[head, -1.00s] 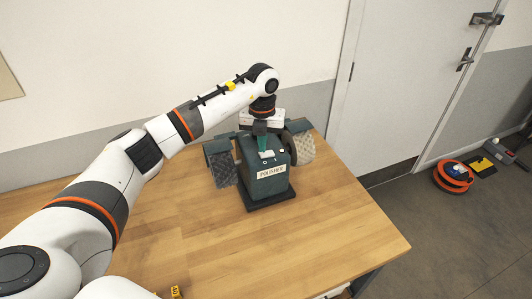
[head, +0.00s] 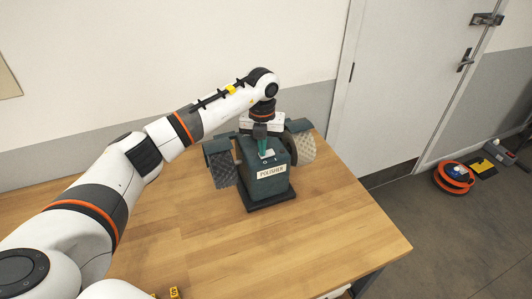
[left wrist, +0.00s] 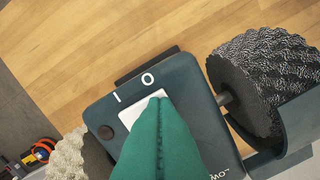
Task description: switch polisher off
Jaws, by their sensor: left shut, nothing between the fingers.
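The polisher (head: 270,187) is a dark green bench machine with a POLISHER label, standing on the wooden table. Its top carries a white switch plate (left wrist: 153,98) with I and O marks beside it in the left wrist view. My left gripper (head: 265,152) points down at the top of the polisher. Its green fingers (left wrist: 158,108) are shut and empty, over the switch plate. They hide most of the plate, so I cannot tell the switch position or whether they touch it. My right gripper is in neither view.
A dark grey wheel (head: 223,170) and a pale wheel (head: 303,148) flank the polisher. The table (head: 330,225) is clear in front of it. A grey and white wall stands behind. An orange cable reel (head: 453,177) lies on the floor near the door (head: 400,90).

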